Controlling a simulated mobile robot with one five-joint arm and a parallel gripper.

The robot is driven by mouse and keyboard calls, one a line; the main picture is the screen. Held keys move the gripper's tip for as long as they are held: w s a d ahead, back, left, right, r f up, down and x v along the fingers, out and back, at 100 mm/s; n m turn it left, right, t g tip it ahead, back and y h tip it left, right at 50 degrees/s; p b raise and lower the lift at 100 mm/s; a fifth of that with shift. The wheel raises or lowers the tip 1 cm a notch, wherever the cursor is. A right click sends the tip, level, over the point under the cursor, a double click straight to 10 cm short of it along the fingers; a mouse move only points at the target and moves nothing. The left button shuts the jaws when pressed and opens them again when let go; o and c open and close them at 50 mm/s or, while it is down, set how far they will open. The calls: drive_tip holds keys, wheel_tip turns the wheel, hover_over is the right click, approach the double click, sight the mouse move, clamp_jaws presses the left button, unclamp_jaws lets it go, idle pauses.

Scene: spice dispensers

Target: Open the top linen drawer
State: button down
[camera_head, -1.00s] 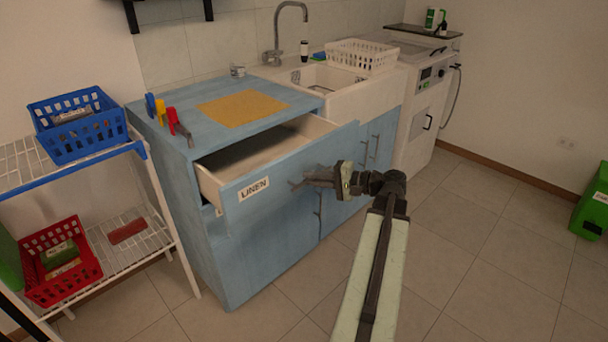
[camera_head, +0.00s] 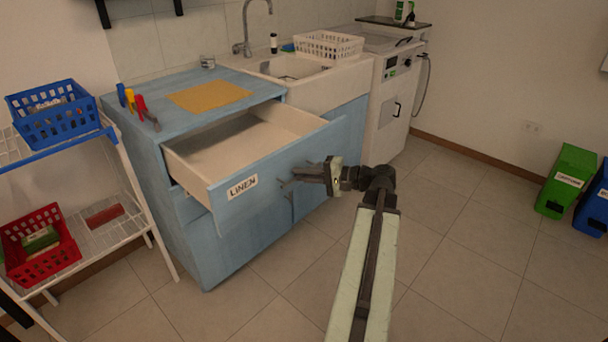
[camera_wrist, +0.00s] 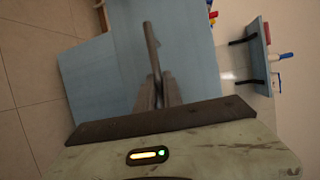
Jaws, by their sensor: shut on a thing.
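The top drawer (camera_head: 255,188) of the blue cabinet carries a white LINEN label (camera_head: 243,187) and stands well out from the cabinet. Its pale inside (camera_head: 225,148) shows and looks empty. My gripper (camera_head: 290,181) is at the drawer front, right of the label, shut on the drawer handle. In the wrist view, the dark bar handle (camera_wrist: 152,45) runs up from between my gripper's fingers (camera_wrist: 157,92), with the blue drawer front behind it. The fingers hide part of the handle.
A white rack (camera_head: 150,215) with a blue basket (camera_head: 55,112) and a red basket (camera_head: 40,245) stands left of the cabinet. The sink (camera_head: 295,68) is behind. Green (camera_head: 566,180) and blue (camera_head: 594,205) bins stand at the right. The tiled floor in front is clear.

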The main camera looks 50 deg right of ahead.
drive_tip(key=c, duration=1.5)
unclamp_jaws()
drive_tip(key=p+v, duration=0.1)
drive_tip(key=v, duration=0.6)
drive_tip(key=shift+s+d+r, duration=0.1)
drive_tip(key=shift+s+d, duration=0.05)
drive_tip(key=shift+s, duration=0.15)
